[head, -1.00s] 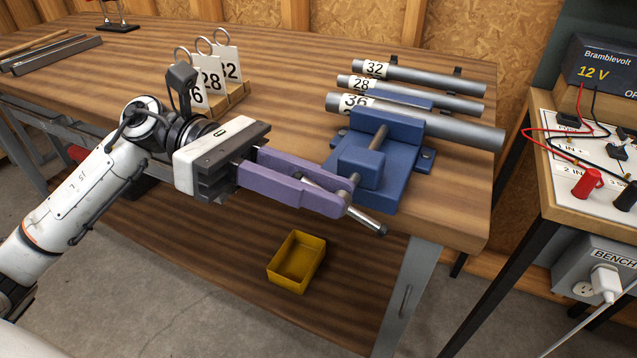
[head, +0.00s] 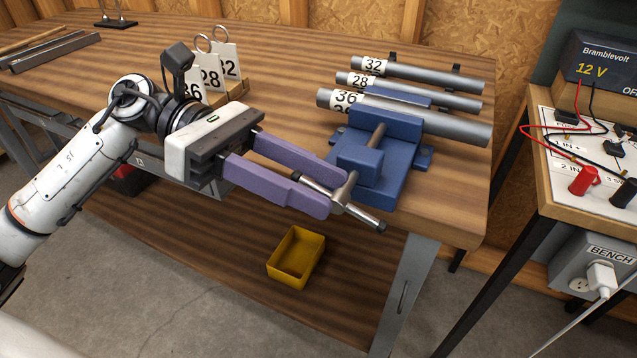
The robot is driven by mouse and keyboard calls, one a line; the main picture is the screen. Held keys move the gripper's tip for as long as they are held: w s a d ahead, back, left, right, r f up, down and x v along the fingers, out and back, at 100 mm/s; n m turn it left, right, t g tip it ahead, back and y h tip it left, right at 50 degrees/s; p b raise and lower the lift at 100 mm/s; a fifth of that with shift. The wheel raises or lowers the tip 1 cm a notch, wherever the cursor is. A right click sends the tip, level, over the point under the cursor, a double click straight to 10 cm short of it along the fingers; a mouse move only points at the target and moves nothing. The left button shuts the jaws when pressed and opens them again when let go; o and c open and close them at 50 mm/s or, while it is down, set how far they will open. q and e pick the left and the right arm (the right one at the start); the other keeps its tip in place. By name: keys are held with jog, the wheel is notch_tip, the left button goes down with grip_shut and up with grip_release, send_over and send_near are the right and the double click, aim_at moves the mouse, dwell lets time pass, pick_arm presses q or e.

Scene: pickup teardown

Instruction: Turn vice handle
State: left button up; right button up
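The blue vice (head: 398,185) is fixed near the right front corner of the workbench. Its metal handle bar (head: 364,216) hangs off the screw at the vice's front and slopes down to the right, with a dark knob at its lower end. My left gripper (head: 338,195) reaches in from the left, its purple fingers apart on either side of the screw end and the upper part of the bar. The fingers look open, with a visible gap. My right gripper is out of view.
Numbered tags on rings (head: 228,68) stand behind my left wrist. A yellow bin (head: 297,258) sits on the lower shelf. A power supply bench (head: 560,196) stands at right.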

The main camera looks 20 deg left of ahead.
aim_at(330, 196)
pick_arm(q)
jog(key=b+v, duration=0.1)
jog(key=v, duration=0.8)
jog(key=shift+a, duration=0.15)
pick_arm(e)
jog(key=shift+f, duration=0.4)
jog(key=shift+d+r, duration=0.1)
